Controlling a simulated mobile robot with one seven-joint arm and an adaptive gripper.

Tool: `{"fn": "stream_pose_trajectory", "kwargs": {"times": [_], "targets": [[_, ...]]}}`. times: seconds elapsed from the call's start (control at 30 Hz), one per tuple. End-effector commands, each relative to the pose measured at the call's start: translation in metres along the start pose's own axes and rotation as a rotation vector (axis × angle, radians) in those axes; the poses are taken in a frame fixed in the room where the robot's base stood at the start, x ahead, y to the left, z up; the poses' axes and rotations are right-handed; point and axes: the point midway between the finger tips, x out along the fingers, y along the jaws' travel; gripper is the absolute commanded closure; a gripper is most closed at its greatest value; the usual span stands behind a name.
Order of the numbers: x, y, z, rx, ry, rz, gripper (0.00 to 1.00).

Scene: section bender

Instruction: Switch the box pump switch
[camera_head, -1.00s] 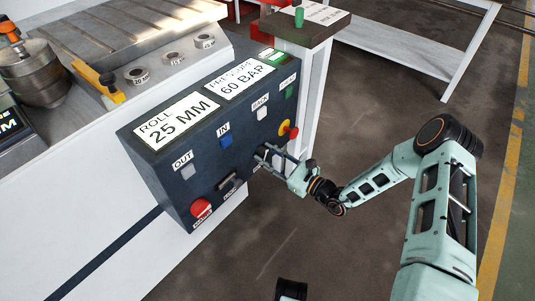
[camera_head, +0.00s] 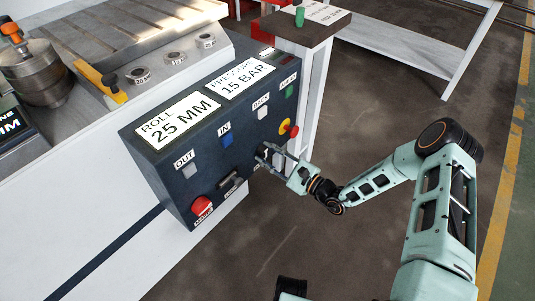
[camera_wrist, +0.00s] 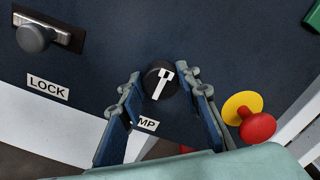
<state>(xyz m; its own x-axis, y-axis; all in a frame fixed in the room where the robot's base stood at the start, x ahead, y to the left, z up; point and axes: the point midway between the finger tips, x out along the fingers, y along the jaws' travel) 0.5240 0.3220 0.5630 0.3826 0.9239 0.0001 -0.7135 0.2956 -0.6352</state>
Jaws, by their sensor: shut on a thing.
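The pump switch (camera_wrist: 161,80) is a round black knob with a white pointer, set in the front of the dark blue control box (camera_head: 172,200). Its label is partly covered, and "MP" shows. My gripper (camera_head: 268,152) is at the lower right of the box front. In the wrist view its two fingers lie on either side of the knob, shut on it. The pointer is slightly tilted, with its broad end up. In the head view the fingers mostly hide the knob.
A red and yellow button (camera_wrist: 249,116) stands out close to the right finger. A lock slider (camera_wrist: 35,36) is to the left.

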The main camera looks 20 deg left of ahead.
Motion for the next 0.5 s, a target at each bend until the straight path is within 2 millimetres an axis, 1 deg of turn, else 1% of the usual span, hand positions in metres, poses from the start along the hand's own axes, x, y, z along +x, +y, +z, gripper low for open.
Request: {"fn": "stream_pose_trajectory", "kwargs": {"times": [0.23,0.27,0.4,0.5], "targets": [[-0.0003,0.0001,-0.0004,-0.002,0.001,0.001,0.93],[-0.0003,0.0001,-0.0004,-0.002,0.0,0.001,0.67],[-0.0002,0.0,-0.0003,-0.001,0.0,0.001,0.52],[-0.0002,0.0,-0.0002,-0.001,0.0,0.001,0.51]]}}
